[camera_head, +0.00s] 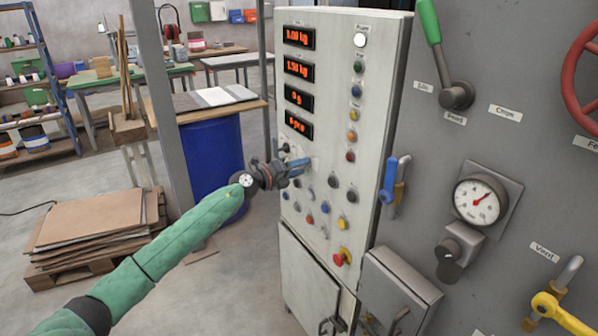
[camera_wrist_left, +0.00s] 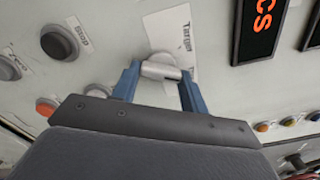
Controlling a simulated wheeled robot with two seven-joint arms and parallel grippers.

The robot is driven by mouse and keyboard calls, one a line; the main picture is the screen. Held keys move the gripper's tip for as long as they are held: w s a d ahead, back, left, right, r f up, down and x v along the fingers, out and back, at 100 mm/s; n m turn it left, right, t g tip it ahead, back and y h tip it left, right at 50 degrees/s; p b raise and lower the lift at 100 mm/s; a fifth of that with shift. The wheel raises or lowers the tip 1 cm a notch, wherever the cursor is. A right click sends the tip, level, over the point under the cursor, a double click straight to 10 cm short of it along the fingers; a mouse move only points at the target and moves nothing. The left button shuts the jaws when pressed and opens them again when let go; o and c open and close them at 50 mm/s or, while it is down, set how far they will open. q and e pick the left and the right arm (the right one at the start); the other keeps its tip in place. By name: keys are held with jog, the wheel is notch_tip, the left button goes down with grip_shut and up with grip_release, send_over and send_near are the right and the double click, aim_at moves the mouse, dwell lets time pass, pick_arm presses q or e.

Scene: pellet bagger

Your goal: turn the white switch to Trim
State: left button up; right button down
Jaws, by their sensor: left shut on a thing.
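The white switch (camera_wrist_left: 161,69) shows in the left wrist view as a pale, short-handled knob on the panel. A white label plate behind it reads "Target", with more lettering too small or turned to read. I cannot make out the word Trim. My left gripper (camera_head: 303,164) is at the panel's left side, below the red displays. In the left wrist view its two blue fingers (camera_wrist_left: 158,82) are shut on the switch handle, one on each side. In the head view the gripper hides most of the switch. My right gripper is in neither view.
A blue barrel (camera_head: 213,160) stands behind my arm.

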pick_arm(q)
jog(key=shift+f, duration=0.2)
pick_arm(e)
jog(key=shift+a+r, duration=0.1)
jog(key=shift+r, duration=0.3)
pick_arm(q)
jog(key=o, duration=1)
jog(key=shift+r, duration=0.1)
jog(key=shift+s+a+b, duration=0.25)
jog(key=shift+a+b, duration=0.05)
jog(key=shift+a, duration=0.15)
jog(key=b+v, duration=0.2)
jog(key=v, duration=0.4)
jog(key=shift+s+a, duration=0.25)
jog(key=shift+a, duration=0.05)
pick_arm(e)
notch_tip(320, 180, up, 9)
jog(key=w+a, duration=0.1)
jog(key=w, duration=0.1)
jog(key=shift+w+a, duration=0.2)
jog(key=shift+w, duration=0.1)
